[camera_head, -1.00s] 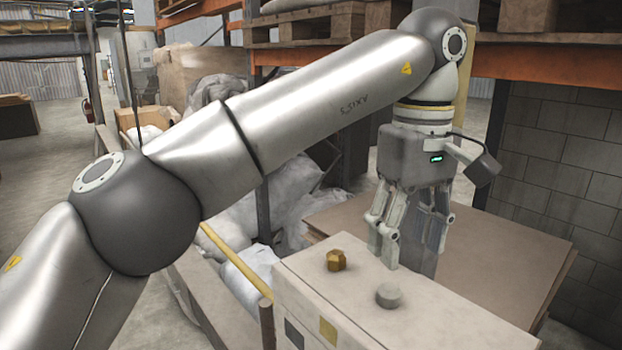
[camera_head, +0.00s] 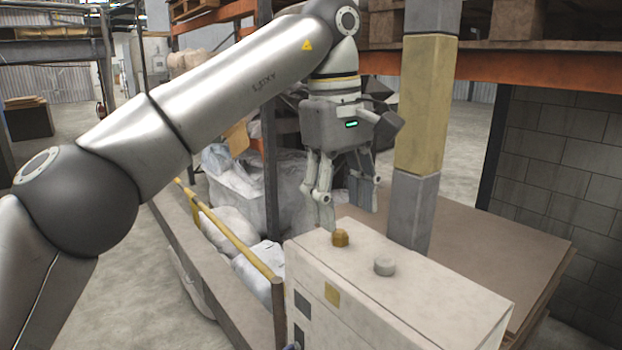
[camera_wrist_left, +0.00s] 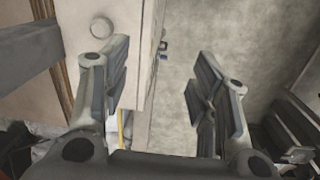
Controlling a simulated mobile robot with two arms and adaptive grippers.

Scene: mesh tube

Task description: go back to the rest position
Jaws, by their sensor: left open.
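My left gripper (camera_head: 346,208) is open, with its fingers pointing down, over the back left end of a pale cabinet in the head view. Nothing shows between its fingers. In the left wrist view its two fingers (camera_wrist_left: 160,95) stand wide apart, with the cabinet's edge and bare floor below. My left arm reaches in from the left across the picture. My right gripper shows in neither view.
The cabinet (camera_head: 420,302) carries a brass hexagonal piece (camera_head: 340,238) and a grey round knob (camera_head: 384,266). A grey and yellow post (camera_head: 420,110) stands behind it. Flat brown boards (camera_head: 500,255) lie to the right. A yellow rail (camera_head: 235,240) and white sacks (camera_head: 230,225) are left.

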